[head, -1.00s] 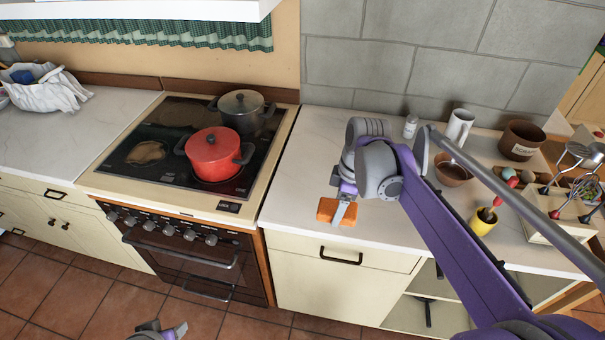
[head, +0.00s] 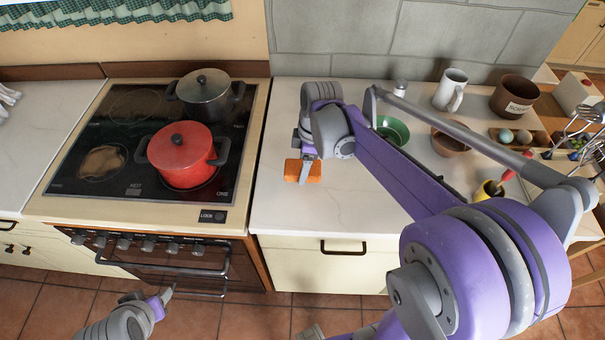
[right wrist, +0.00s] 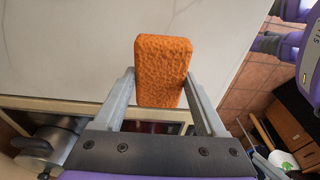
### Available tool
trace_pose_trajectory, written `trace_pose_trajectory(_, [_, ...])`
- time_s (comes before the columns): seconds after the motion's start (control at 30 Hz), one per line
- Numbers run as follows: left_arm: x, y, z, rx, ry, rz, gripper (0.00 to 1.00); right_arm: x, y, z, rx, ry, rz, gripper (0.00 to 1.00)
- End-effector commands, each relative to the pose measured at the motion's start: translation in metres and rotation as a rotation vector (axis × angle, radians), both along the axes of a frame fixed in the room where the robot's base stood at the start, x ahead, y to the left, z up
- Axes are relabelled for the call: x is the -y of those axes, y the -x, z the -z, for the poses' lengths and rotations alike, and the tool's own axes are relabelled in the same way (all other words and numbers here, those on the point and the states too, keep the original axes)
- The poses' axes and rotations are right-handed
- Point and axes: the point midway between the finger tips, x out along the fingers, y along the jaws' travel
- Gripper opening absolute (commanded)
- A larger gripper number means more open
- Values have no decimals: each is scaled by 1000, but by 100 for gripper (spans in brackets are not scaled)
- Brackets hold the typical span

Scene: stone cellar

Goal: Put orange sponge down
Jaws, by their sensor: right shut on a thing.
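The orange sponge (head: 315,174) is a small rough-textured block over the pale worktop (head: 285,215), just right of the stove. My right gripper (head: 307,160) is shut on it. In the right wrist view, the sponge (right wrist: 162,65) sits between the two grey fingers of the gripper (right wrist: 161,85), with the pale worktop behind it. I cannot tell whether the sponge touches the worktop. My left gripper (head: 166,294) is low in front of the stove, away from the sponge; its finger gap is not clear.
A red pot (head: 183,160) and a dark pot (head: 206,98) stand on the stove. A green bowl (head: 398,131), brown bowl (head: 450,146), white mug (head: 450,88) and brown pot (head: 513,97) stand at the right. The worktop around the sponge is clear.

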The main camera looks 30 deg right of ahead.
Motion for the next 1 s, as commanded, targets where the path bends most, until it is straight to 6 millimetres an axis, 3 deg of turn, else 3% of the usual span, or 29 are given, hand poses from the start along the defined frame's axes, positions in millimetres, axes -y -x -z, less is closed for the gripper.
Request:
trace_pose_trajectory(0.3, [0,1,4,-3,0,0,50,0,0,40,0,0,0,13])
trace_pose_trajectory(0.73, [0,3,8,-6,0,0,50,0,0,48,-1,-1,0,13])
trace_pose_trajectory(0.77, [0,3,7,-6,0,0,50,0,0,47,0,0,0,77])
trace_pose_trajectory(0.9, [0,3,6,-5,0,0,50,0,0,46,0,0,0,100])
trace_pose_trajectory(1.0, [0,3,6,-5,0,0,50,0,0,46,0,0,0,100])
